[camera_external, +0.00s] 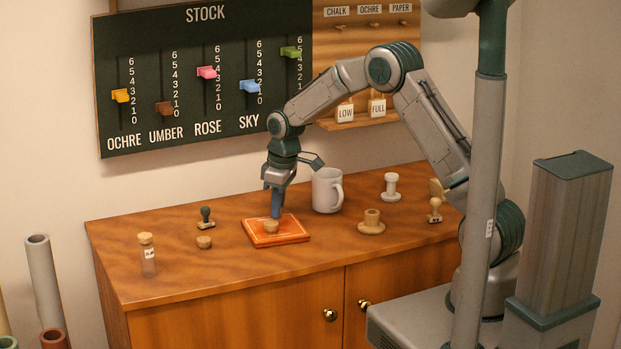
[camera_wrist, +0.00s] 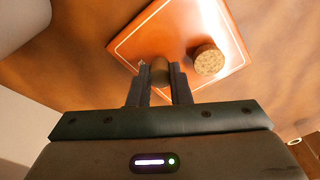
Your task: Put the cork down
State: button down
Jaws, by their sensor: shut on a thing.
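My gripper (camera_external: 275,214) points down over the orange square mat (camera_external: 290,238) on the table. In the wrist view, the fingers (camera_wrist: 160,88) are shut on a small, shaded brown piece, apparently the cork (camera_wrist: 160,68). It is over the mat (camera_wrist: 140,43); I cannot tell whether it touches. The fingers hide it in the external view. Another cork (camera_wrist: 208,60) stands on the mat beside the fingers, with its speckled top showing; it also shows in the external view (camera_external: 271,227).
A white mug (camera_external: 327,190) stands close behind the gripper at right. A loose cork (camera_external: 204,242), a dark-handled stamp (camera_external: 206,218) and a corked vial (camera_external: 148,256) stand to the left. A wooden spool (camera_external: 371,223) and a white one (camera_external: 391,188) stand right. The table's front is clear.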

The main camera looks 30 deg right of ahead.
jog(key=shift+f, duration=0.6)
jog(key=shift+f, duration=0.1)
jog(key=c, duration=1.3)
grip_release()
jog(key=shift+c, duration=0.2)
notch_tip(320, 180, up, 12)
jog(key=s+d+b, duration=0.1)
jog(key=s+d+r+m+t, duration=0.1)
jog(key=s+d+r+m, duration=0.5)
jog(key=s+d, duration=0.7)
jog(key=s+d+f+m, duration=0.1)
jog(key=s+d, duration=0.3)
jog(key=s, duration=0.4)
jog(key=s+d+f+m+t, duration=0.1)
jog(key=s+d+m, duration=0.1)
jog(key=s, duration=0.7)
jog(key=shift+s+d+m+h, duration=0.15)
jog(key=shift+d+m+h, duration=0.2)
jog(key=shift+d, duration=0.5)
